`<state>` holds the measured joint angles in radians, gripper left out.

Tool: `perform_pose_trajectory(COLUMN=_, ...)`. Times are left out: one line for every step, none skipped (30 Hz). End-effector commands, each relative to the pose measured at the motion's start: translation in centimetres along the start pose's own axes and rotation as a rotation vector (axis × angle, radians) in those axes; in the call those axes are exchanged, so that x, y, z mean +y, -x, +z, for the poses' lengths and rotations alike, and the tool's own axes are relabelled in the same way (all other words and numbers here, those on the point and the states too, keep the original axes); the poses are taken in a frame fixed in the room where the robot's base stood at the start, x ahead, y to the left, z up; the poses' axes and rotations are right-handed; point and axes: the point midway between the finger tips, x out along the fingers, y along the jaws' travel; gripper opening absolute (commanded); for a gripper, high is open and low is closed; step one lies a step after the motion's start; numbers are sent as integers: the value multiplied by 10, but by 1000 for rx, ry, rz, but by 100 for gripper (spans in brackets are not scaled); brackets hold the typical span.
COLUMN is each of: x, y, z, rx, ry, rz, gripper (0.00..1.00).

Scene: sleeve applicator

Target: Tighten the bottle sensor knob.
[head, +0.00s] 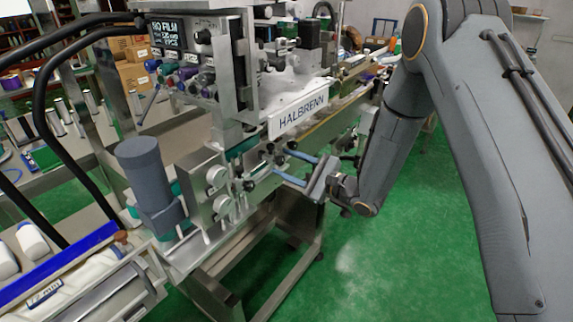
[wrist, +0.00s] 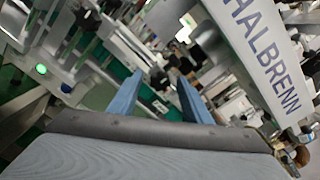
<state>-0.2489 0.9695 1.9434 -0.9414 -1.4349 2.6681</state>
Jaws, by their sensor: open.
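My gripper (head: 282,161) reaches left toward the machine front in the head view. Its two blue fingers are apart with nothing held between them; in the wrist view they (wrist: 161,77) point up the picture toward the machine. Small dark knobs, one of them a black knob (head: 249,186), sit on the machine's front near the fingers. I cannot tell for sure which is the bottle sensor knob. In the wrist view a dark knob-like part (wrist: 158,77) shows beyond the gap between the fingertips, apart from them. A small green light (wrist: 41,69) glows at the left.
The machine carries a HALBRENN sign (head: 298,113), close to the fingers' right in the wrist view. A grey cylinder (head: 150,180) stands at the machine's left. A crate of white bottles (head: 90,280) is at lower left. Green floor (head: 385,265) is free at right.

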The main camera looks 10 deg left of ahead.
Motion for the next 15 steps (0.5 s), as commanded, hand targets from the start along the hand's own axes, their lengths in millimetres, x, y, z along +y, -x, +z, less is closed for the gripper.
perform_pose_trajectory(x=-1, y=6, z=-1, rx=1, ry=0, rz=-2, gripper=44)
perform_pose_trajectory(x=-1, y=9, z=-2, rx=1, ry=1, rz=-3, gripper=44)
perform_pose_trajectory(x=-1, y=15, z=-2, rx=2, ry=0, rz=-3, gripper=44)
perform_pose_trajectory(x=-1, y=20, z=-2, rx=2, ry=0, rz=-4, gripper=44)
perform_pose_trajectory(x=0, y=26, z=-2, rx=2, ry=-1, rz=-3, gripper=44)
perform_pose_trajectory(x=0, y=32, z=-2, rx=2, ry=-1, rz=-3, gripper=44)
perform_pose_trajectory(x=0, y=38, z=-2, rx=2, ry=-1, rz=-4, gripper=44)
perform_pose_trajectory(x=0, y=43, z=-2, rx=3, ry=-1, rz=-3, gripper=44)
perform_pose_trajectory(x=0, y=49, z=-2, rx=2, ry=-1, rz=-3, gripper=44)
perform_pose_trajectory(x=0, y=53, z=-2, rx=1, ry=-1, rz=-3, gripper=44)
perform_pose_trajectory(x=0, y=57, z=-2, rx=2, ry=0, rz=-3, gripper=44)
perform_pose_trajectory(x=0, y=62, z=-1, rx=1, ry=0, rz=-3, gripper=44)
perform_pose_trajectory(x=0, y=65, z=-1, rx=0, ry=1, rz=-2, gripper=44)
perform_pose_trajectory(x=0, y=67, z=0, rx=0, ry=1, rz=-2, gripper=44)
perform_pose_trajectory(x=0, y=70, z=0, rx=1, ry=0, rz=-2, gripper=44)
